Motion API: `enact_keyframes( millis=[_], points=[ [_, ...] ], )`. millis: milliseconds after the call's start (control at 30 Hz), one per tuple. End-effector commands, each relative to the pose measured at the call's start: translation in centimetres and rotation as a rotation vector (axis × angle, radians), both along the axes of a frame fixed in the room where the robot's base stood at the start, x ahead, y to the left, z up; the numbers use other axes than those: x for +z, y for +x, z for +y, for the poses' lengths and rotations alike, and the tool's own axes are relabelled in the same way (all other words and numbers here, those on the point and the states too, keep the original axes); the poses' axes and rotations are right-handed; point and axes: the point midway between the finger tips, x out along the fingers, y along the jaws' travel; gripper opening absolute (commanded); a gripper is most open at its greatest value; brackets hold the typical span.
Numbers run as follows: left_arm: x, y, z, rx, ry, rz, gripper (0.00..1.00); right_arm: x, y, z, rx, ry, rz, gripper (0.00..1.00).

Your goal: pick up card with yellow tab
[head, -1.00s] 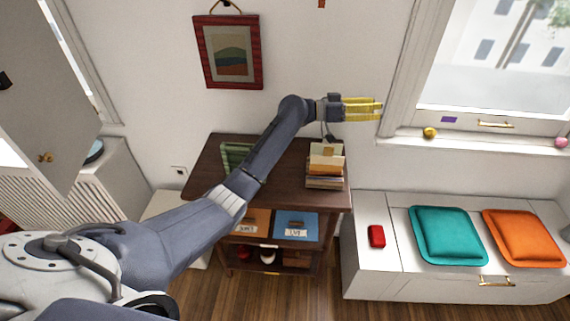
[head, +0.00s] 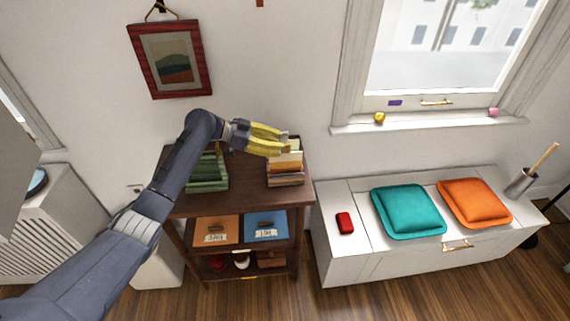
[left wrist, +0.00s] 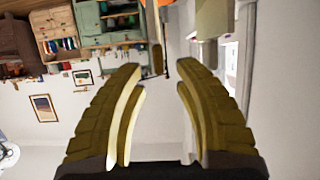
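My left gripper (head: 285,143) is open and empty, its yellow fingers reaching over the back of a stack of books or cards (head: 286,179) on the dark wooden shelf's top. The stack has tan, orange and dark layers. A pale piece (head: 293,143) shows behind the fingertips. I cannot make out a card with a yellow tab; the fingers hide part of that spot. In the left wrist view the left gripper's fingers (left wrist: 160,75) are apart with nothing between them. My right gripper is not in view.
The wooden shelf (head: 240,193) also bears a green stack (head: 207,172) at left, with an orange box (head: 215,230) and a blue box (head: 266,226) below. A white bench (head: 335,255) with a red object (head: 345,222) and cushions stands at right. The wall is close behind.

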Motion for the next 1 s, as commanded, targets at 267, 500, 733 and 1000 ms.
enact_keyframes(
  millis=[267,500,733,1000],
  points=[
    [-0.8,0.2,-1.8,-0.002,0.000,-0.001,0.32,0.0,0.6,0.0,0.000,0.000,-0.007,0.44],
    [-1.7,0.4,-3.6,-0.001,-0.002,0.001,0.32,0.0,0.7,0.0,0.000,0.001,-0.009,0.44],
    [-2.8,0.8,-6.0,-0.001,-0.001,0.001,0.32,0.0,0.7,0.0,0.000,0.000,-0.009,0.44],
    [-3.0,0.9,-6.3,0.000,-0.001,0.000,0.32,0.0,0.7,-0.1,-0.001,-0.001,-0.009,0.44]
  ],
)
